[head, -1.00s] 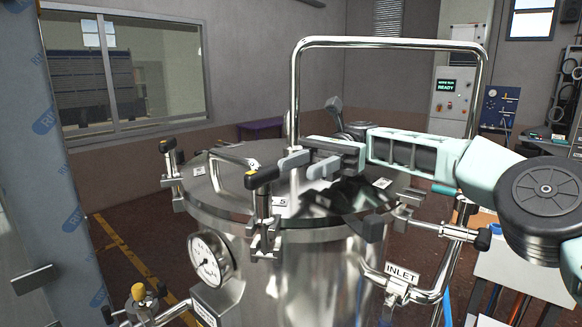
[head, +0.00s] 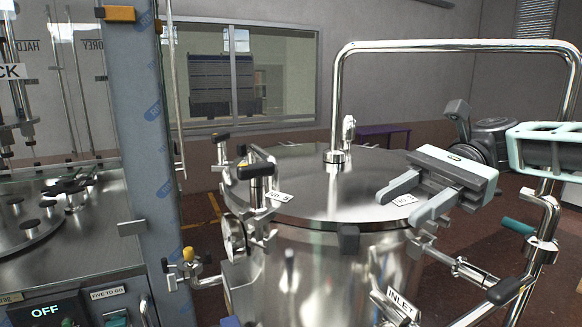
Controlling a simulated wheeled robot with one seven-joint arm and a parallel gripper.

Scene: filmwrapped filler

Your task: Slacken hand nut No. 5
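The steel vessel's round lid (head: 320,165) fills the middle of the head view. A hand nut (head: 256,171) with a black grip stands at the lid's front left rim, beside a small tag (head: 280,197) that seems to read No. 5. Its metal clamp (head: 262,222) hangs down the rim below it. My gripper (head: 400,207) is over the right part of the lid, well to the right of that nut. Its two grey fingers are apart, with nothing between them. Another tag (head: 404,199) shows between the fingers; its number is unclear.
Other black-gripped clamps (head: 221,148) stand at the lid's left rim. A filler cabinet (head: 75,230) with a blue-grey post (head: 150,150) is at left. The INLET pipe (head: 400,305) is at front right.

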